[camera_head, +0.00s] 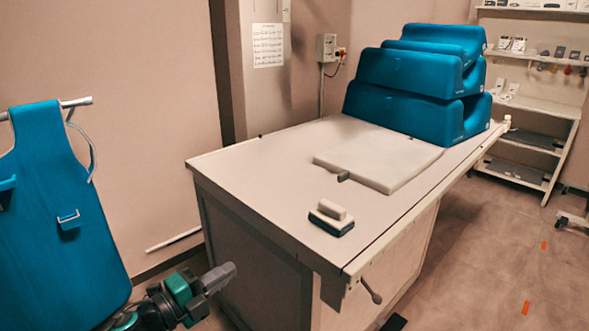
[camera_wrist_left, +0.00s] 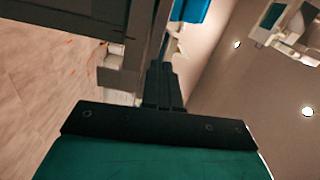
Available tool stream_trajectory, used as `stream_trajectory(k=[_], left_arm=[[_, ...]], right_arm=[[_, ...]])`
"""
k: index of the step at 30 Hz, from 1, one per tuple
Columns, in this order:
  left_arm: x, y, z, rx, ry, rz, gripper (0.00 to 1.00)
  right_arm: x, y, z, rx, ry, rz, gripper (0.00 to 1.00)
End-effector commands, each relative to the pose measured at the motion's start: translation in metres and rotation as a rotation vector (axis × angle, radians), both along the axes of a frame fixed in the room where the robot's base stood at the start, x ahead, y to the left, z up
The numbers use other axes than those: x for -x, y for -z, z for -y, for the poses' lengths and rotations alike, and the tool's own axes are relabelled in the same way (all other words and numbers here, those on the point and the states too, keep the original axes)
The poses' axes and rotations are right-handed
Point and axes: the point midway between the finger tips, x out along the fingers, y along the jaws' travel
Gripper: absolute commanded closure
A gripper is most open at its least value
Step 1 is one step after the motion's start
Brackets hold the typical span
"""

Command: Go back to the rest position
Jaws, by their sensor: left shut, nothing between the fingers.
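My left gripper (camera_head: 222,276) shows at the bottom left of the head view, in front of the near left side of the table (camera_head: 250,165) and below its top. Its fingers are closed together with nothing between them. In the left wrist view the shut fingers (camera_wrist_left: 162,85) point away from the camera past a dark edge. My right gripper is in neither view.
Shelves (camera_head: 530,105) stand at right; floor (camera_head: 490,270) there is mostly clear.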

Motion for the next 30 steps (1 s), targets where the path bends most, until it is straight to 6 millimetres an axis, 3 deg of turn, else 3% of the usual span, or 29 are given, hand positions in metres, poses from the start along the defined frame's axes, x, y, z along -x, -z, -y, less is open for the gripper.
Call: stream_trajectory(k=[5,12,18,22,30], left_arm=[[0.044,0.031,0.01,0.348,-0.203,-0.269,1.0],[0.138,0.092,0.007,0.845,-0.579,-0.767,1.0],[0.198,0.12,0.012,1.058,-0.767,-1.024,1.0],[0.211,0.125,0.013,1.101,-0.805,-1.076,1.0],[0.211,0.126,0.013,1.1,-0.807,-1.079,1.0]], right_arm=[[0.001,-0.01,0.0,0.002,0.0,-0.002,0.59],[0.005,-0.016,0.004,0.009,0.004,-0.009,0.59],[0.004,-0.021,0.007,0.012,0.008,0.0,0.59],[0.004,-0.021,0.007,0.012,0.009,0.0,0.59],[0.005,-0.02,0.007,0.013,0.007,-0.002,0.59]])
